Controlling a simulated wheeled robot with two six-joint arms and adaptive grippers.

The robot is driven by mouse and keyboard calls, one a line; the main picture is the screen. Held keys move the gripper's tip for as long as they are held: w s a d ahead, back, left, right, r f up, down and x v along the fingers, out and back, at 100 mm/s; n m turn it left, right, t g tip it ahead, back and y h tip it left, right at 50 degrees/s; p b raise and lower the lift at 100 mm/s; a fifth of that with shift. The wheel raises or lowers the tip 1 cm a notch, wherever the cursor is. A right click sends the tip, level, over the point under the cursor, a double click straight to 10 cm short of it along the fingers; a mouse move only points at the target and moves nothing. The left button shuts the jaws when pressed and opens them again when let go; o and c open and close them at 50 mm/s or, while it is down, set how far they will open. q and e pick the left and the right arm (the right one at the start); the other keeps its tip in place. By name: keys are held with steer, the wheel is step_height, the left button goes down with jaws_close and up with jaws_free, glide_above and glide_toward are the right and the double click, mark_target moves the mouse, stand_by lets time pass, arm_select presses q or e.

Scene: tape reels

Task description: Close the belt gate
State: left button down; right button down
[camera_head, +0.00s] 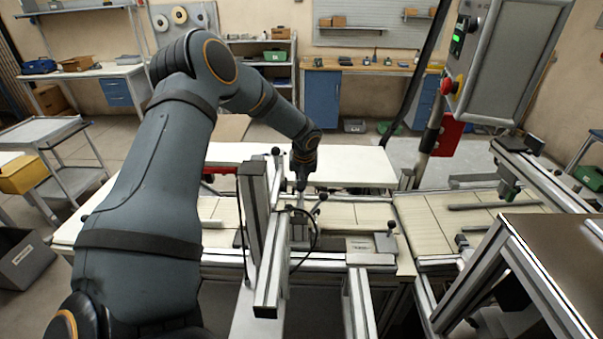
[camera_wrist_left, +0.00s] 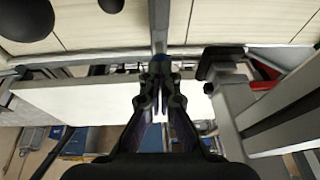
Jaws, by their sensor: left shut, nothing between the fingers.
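My left arm reaches in from the left, and its gripper (camera_head: 301,184) points down at the far side of the belt line, next to a metal upright frame (camera_head: 252,212) with black knobs. In the left wrist view the gripper (camera_wrist_left: 160,82) has its fingers shut and empty, with the tips at a thin metal bar (camera_wrist_left: 160,30); I cannot tell whether they touch it. The belt (camera_head: 430,212) has pale slats. A long white panel (camera_head: 362,168) lies behind it and also shows in the left wrist view (camera_wrist_left: 75,98). I cannot tell which part is the gate. My right gripper is not in view.
A control box (camera_head: 510,60) with a red button hangs at the upper right. A dark-topped table (camera_head: 560,250) stands at the right front. Metal rails and a black cable surround the upright frame. Workbenches (camera_head: 365,66) line the back wall.

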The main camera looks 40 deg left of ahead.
arm_select(q)
steer(key=v, duration=1.2)
steer(key=shift+a, duration=0.15)
